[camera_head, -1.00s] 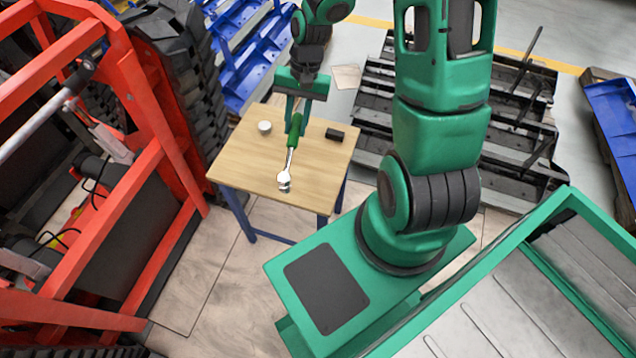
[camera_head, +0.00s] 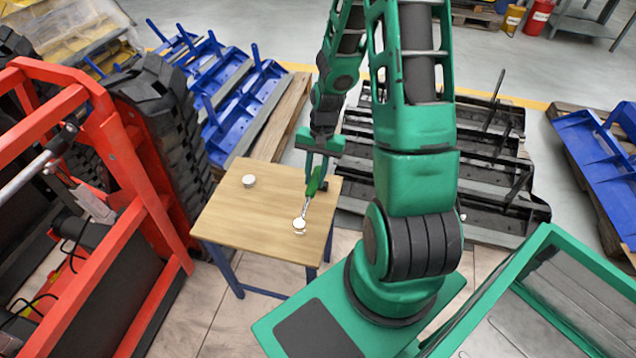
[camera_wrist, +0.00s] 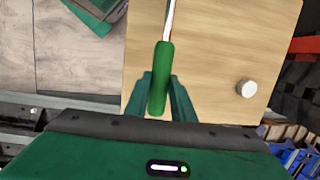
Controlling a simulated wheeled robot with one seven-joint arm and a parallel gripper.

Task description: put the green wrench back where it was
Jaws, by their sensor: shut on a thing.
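The green wrench has a green handle (camera_head: 314,182) and a bright metal shaft and head (camera_head: 299,223). My gripper (camera_head: 316,172) is shut on the handle, above the right part of the wooden table (camera_head: 235,225). The wrench slants, with its metal head toward the table's front. I cannot tell whether the head touches the tabletop. In the wrist view the green handle (camera_wrist: 161,75) sits between the fingers of my gripper (camera_wrist: 161,92), and its metal end runs out of the frame at the top.
A small white round thing (camera_head: 249,180) stands on the table's back left. A red frame (camera_head: 130,150) stands close on the left. Blue racks (camera_head: 240,95) lie behind, and dark metal beams (camera_head: 490,150) lie on the right. Much of the tabletop's left and middle is bare.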

